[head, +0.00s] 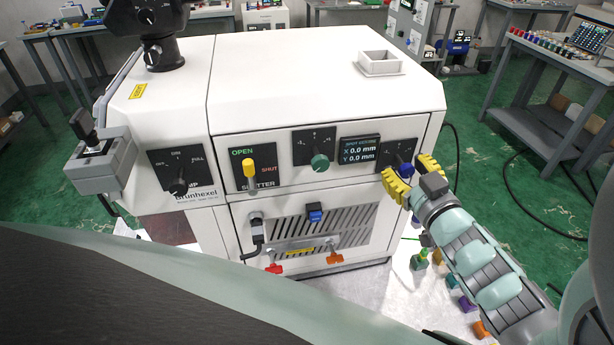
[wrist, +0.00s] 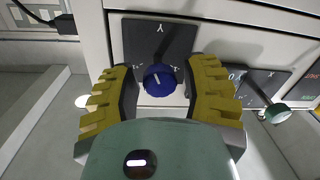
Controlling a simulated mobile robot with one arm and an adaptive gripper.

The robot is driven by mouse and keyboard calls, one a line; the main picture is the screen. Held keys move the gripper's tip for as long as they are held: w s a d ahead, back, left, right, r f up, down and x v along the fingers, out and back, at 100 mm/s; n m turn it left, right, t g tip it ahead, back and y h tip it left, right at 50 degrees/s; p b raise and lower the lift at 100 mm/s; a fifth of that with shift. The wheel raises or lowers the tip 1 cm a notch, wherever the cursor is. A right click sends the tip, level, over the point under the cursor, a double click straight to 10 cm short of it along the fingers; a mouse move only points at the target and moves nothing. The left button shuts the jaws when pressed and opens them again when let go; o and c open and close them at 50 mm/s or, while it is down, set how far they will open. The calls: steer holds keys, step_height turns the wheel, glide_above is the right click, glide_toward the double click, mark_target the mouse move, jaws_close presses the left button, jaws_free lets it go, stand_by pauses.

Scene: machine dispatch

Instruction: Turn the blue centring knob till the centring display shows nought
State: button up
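The blue centring knob (head: 405,169) sits on a dark plate at the right end of the machine's front panel. In the wrist view the blue knob (wrist: 159,80) shows a white pointer line tilted slightly left of straight up, below the letter Y. My gripper (head: 411,174) has its yellow fingers on either side of the knob. In the wrist view my gripper (wrist: 160,84) is open, with a narrow gap between each finger and the knob. The centring display (head: 360,151) reads X 0.0 mm and Y 0.0 mm.
A green knob (head: 320,162) marked X sits left of the display; the yellow shutter lever (head: 250,172) is farther left. A black lamp knob (head: 179,187) is at far left. A hollow square holder (head: 380,62) stands on the machine's top. Coloured pieces lie on the floor below my arm.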

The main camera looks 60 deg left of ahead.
steer(key=shift+o, duration=1.1)
steer(key=shift+d, duration=0.3)
steer(key=v, duration=1.1)
steer(key=shift+d, duration=0.2)
steer(key=shift+s, duration=0.15)
